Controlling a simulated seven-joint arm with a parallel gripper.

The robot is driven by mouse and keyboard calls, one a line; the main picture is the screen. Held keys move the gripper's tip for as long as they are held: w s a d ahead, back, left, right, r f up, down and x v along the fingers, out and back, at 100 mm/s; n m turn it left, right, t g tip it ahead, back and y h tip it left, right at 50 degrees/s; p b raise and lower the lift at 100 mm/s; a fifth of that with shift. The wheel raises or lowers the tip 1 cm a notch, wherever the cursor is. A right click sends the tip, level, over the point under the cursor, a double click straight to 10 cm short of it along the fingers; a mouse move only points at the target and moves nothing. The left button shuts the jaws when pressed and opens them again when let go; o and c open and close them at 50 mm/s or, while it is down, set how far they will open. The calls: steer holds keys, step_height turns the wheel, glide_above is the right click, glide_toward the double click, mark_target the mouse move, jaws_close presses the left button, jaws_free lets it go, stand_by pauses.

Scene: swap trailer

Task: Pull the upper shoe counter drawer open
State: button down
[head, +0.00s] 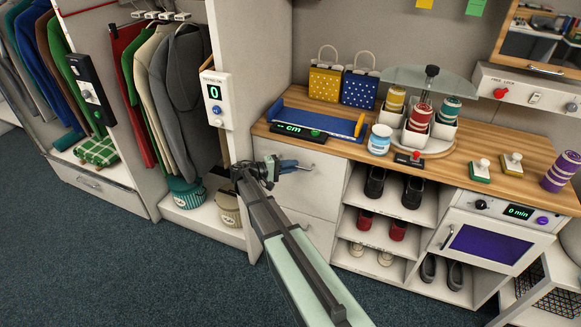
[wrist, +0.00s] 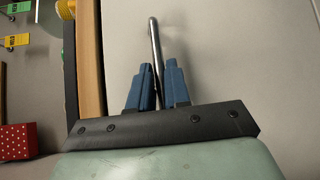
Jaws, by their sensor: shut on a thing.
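The upper shoe counter drawer (head: 318,185) is a pale grey front under the left end of the wooden counter. It looks flush with the counter; no gap shows. Its thin metal bar handle (head: 304,168) is near the top of the front. My gripper (head: 287,165) reaches it from the left, and its blue fingers are shut on the handle. In the wrist view the handle (wrist: 153,35) runs between the two blue fingertips of my gripper (wrist: 158,78), with the plain drawer front (wrist: 235,50) behind. My gripper hides part of the drawer's left side in the head view.
A lower drawer (head: 310,229) is directly below, partly behind my arm. Open shoe shelves (head: 388,222) stand to the right. The wooden counter top (head: 345,150) holds a blue tray (head: 310,120) and several small items. Carpeted floor (head: 170,265) is clear in front.

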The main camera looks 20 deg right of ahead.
steer(key=s+a, duration=1.8)
steer(key=shift+s+a, duration=0.4)
steer(key=c, duration=1.2)
jaws_free()
steer(key=shift+o, duration=0.2)
steer(key=shift+a, duration=0.1)
steer(key=a+r, duration=0.1)
steer(key=a, duration=0.6)
steer(key=shift+a, duration=0.15)
